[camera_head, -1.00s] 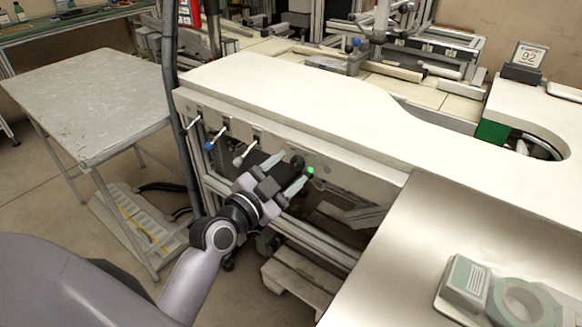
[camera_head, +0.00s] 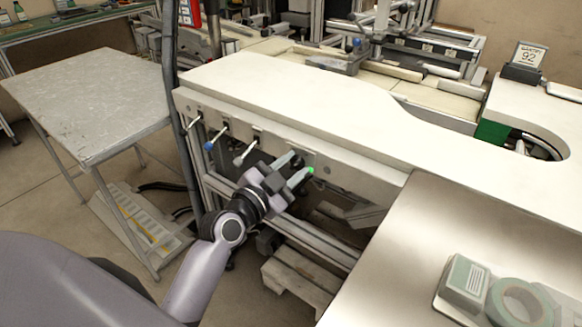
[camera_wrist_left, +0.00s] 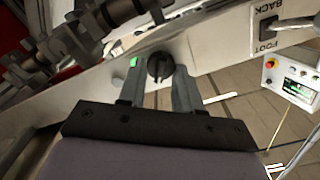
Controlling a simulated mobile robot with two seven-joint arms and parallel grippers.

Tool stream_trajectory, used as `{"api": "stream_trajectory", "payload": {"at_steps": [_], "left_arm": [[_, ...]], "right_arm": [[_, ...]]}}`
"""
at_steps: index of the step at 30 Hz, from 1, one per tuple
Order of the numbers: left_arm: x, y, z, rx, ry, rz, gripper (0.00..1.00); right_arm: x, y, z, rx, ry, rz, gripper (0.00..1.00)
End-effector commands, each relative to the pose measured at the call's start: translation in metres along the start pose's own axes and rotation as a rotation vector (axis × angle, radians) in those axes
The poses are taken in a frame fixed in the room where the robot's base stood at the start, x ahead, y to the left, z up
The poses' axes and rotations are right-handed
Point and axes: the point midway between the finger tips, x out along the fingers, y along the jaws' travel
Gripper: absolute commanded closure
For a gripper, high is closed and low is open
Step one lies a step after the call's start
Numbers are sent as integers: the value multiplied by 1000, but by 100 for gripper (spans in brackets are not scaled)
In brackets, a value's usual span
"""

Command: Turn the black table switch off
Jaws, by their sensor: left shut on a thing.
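The black table switch is a round knob (camera_wrist_left: 159,66) on the front panel of the white table (camera_head: 290,100). A small green light (camera_head: 311,170) glows next to it, and it also shows in the wrist view (camera_wrist_left: 134,62). My left gripper (camera_head: 298,166) reaches up to the panel from the lower left. In the wrist view its two fingers (camera_wrist_left: 158,85) stand on either side of the knob and are shut on it. In the head view the fingers partly hide the knob. My right gripper is not in view.
Several levers stick out of the panel to the left, one with a blue knob (camera_head: 209,146). A grey side table (camera_head: 85,95) stands at left. A metal worktop (camera_head: 400,270) with a box (camera_head: 464,284) and green tape reel (camera_head: 520,302) is at lower right.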

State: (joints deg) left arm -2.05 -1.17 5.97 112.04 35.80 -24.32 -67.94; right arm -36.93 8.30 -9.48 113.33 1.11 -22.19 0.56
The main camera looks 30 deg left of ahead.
Motion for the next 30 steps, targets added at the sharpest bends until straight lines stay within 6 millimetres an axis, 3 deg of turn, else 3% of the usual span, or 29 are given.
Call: {"api": "stream_trajectory", "payload": {"at_steps": [8,30], "left_arm": [[0,-2,-2,-137,0,2,97],[0,-5,0,-824,0,2,97]], "right_arm": [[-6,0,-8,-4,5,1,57],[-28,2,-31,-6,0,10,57]]}}
